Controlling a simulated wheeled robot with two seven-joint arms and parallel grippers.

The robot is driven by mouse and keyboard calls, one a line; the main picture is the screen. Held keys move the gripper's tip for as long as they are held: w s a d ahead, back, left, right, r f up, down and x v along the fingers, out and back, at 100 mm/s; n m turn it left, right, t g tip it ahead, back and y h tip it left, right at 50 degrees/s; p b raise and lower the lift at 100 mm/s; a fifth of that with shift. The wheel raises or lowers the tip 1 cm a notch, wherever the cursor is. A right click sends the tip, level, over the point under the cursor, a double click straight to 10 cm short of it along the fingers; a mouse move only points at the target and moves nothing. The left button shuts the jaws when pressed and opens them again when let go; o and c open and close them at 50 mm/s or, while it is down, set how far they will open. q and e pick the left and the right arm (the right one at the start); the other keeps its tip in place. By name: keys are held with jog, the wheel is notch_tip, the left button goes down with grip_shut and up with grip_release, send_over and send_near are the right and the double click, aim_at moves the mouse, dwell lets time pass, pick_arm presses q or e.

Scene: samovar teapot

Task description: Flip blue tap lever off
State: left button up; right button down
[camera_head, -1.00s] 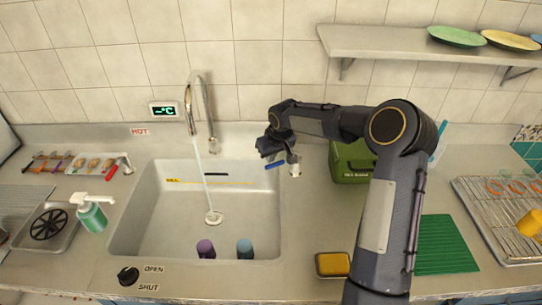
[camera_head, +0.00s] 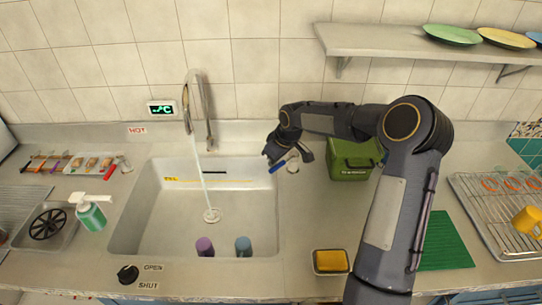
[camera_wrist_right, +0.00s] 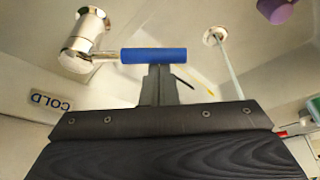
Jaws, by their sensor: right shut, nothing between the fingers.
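The blue tap lever (camera_head: 278,166) sticks out beside the right rim of the sink. In the right wrist view the blue lever (camera_wrist_right: 153,55) is a short bar on a chrome stem from the round chrome tap body (camera_wrist_right: 82,42). A COLD label (camera_wrist_right: 50,103) is beside it. My right gripper (camera_head: 269,157) is at the lever, its fingers shut and empty. In the wrist view the shut fingertips (camera_wrist_right: 158,70) are right against or just under the bar; contact is not clear. Water runs from the chrome faucet (camera_head: 198,105) into the sink. My left gripper is not in view.
The sink (camera_head: 145,215) holds a purple cup (camera_head: 204,247) and a teal cup (camera_head: 243,246) near its front edge. A green box (camera_head: 355,160) stands behind my right arm. A yellow sponge (camera_head: 331,261) lies in front. The shelf (camera_head: 385,42) overhangs the back right.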

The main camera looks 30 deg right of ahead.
jog(key=s+d+n+g+y, duration=0.1)
jog(key=s+d+n, duration=0.2)
jog(key=s+n, duration=0.2)
jog(key=shift+d+n+y+p, duration=0.35)
jog(key=shift+n+y, duration=0.05)
jog(key=shift+n, duration=0.7)
jog(key=shift+s+g, duration=0.1)
jog(key=shift+g, duration=0.2)
jog(key=shift+d, duration=0.1)
jog(key=b+v, duration=0.1)
jog(key=v, duration=0.6)
jog(key=shift+r, duration=0.35)
jog(key=shift+s+d, duration=0.1)
